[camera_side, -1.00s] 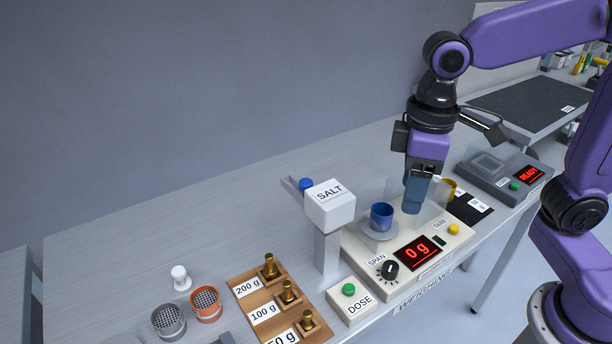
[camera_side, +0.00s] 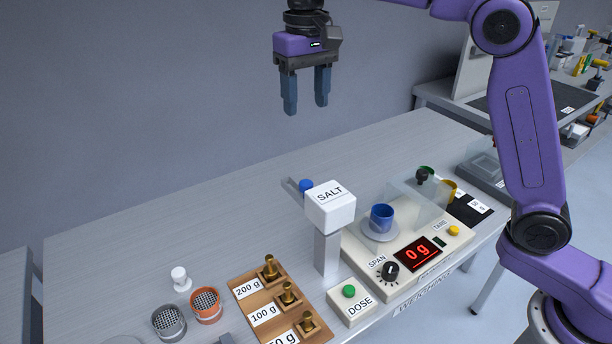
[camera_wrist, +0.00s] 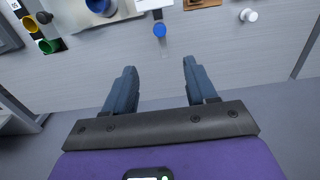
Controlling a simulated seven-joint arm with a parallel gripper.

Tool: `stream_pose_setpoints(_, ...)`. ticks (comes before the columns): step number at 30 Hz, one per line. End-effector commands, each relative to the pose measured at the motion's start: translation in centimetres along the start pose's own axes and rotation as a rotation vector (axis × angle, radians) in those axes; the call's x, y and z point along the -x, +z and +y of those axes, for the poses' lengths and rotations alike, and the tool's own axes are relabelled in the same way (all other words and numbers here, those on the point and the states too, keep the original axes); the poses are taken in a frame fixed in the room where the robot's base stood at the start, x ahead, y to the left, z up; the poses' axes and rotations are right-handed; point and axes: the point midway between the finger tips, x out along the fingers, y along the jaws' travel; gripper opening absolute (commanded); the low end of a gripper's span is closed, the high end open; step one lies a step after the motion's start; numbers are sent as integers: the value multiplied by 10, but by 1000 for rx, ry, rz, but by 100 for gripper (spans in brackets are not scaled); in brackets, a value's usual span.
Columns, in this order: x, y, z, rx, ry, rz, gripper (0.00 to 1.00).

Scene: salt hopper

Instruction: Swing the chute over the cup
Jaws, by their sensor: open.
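The white hopper labelled SALT (camera_side: 330,205) stands on a post left of the scale. Its grey chute (camera_side: 290,187) points to the back left, away from the cup, with a blue knob (camera_side: 305,185) on it. The knob also shows in the wrist view (camera_wrist: 160,30), ahead of my fingers. The blue cup (camera_side: 381,215) stands upright on the scale's round pan, and part of it shows in the wrist view (camera_wrist: 98,6). My gripper (camera_side: 306,106) is open and empty, pointing down, high above the chute and apart from it.
The scale (camera_side: 456,240) reads 0 g and has clear shield panels (camera_side: 425,200) behind the cup. A DOSE button (camera_side: 348,291) is in front of the hopper. Brass weights in a wooden rack (camera_side: 258,292) and mesh-topped pots (camera_side: 205,303) stand left. The table behind the chute is clear.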

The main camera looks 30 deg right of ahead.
Motion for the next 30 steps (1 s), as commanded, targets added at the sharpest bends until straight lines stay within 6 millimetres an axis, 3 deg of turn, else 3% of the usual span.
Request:
stream_pose_setpoints(8,-20,-1,1,-4,2,-3,57)
stream_pose_setpoints(30,-151,0,1,-3,2,-3,57)
